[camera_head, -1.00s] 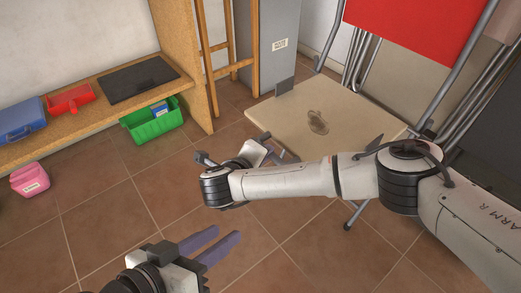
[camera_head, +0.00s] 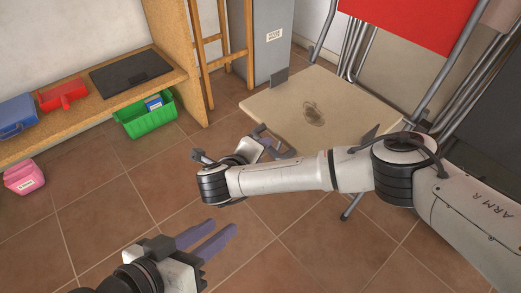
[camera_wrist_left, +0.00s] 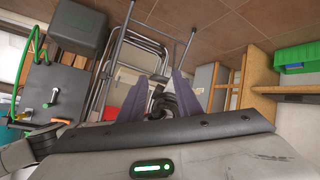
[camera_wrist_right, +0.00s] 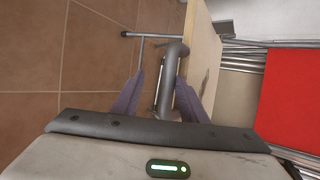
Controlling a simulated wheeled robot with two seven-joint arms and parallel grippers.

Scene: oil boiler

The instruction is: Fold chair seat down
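A red panel (camera_head: 415,18) with silver tubes beside it shows at the upper right of the head view, and red also fills the right of the right wrist view (camera_wrist_right: 290,95). A beige flat panel (camera_head: 335,112) with a dark mark lies level beside it; I cannot tell which is the chair's seat. My left gripper (camera_head: 208,240) is open and empty above the floor, away from both. My right gripper (camera_head: 271,143) is at the beige panel's near left edge. In the right wrist view its fingers are apart, with a grey tubular part (camera_wrist_right: 168,85) between or beyond them.
A wooden shelf (camera_head: 60,112) stands left with a green bin (camera_head: 148,118), a blue case (camera_head: 15,114) and a black plate. A pink box (camera_head: 24,177) is on the floor. A grey cabinet (camera_head: 262,50) stands behind. The tiled floor in front is clear.

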